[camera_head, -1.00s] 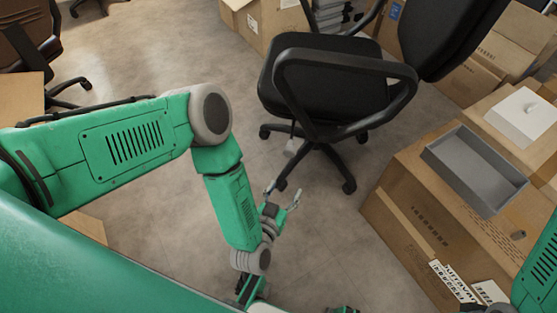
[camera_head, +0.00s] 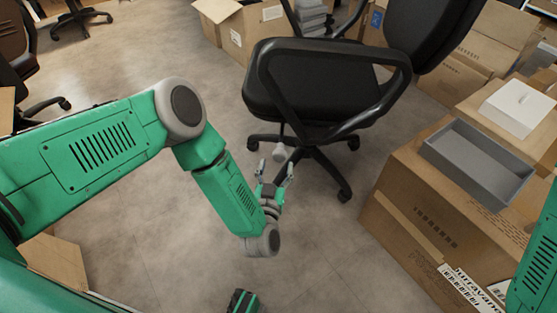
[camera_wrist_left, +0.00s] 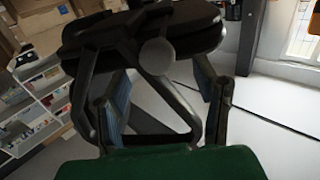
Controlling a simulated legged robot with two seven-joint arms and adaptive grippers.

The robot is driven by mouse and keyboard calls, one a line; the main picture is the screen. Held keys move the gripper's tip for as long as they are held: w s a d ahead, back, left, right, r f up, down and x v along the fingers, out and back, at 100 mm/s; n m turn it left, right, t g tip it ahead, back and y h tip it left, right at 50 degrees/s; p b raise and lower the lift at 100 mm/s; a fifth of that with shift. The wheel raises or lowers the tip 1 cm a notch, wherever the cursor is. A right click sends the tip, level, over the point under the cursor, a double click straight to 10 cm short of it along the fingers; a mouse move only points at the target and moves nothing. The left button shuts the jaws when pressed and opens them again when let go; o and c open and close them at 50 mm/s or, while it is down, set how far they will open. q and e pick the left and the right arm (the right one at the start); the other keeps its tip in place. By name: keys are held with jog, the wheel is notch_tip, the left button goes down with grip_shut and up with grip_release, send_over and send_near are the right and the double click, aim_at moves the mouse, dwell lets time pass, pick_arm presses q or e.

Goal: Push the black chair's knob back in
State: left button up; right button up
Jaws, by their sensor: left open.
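The black chair (camera_head: 320,95) stands on the floor in the upper middle of the head view, with its armrest loop facing me. Its pale grey knob (camera_head: 279,153) shows under the seat, on the near side. In the left wrist view the knob (camera_wrist_left: 157,56) is a round grey disc ahead of the fingers, against the dark chair (camera_wrist_left: 110,35). My left gripper (camera_head: 277,168) is open and empty, its fingertips close to the knob; I cannot tell whether they touch it. It also shows in the left wrist view (camera_wrist_left: 165,92), fingers apart.
More cartons (camera_head: 235,30) stand behind the chair. Other chairs (camera_head: 25,80) are at the far left. The floor (camera_head: 160,235) between is clear.

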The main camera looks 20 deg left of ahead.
aim_at(280, 158)
pick_arm(q)
jog(key=w+b, duration=0.1)
jog(key=w, duration=0.3)
jog(key=shift+w+a, duration=0.1)
jog(key=shift+w, duration=0.05)
jog(key=shift+w+a, duration=0.15)
jog(key=shift+a, duration=0.05)
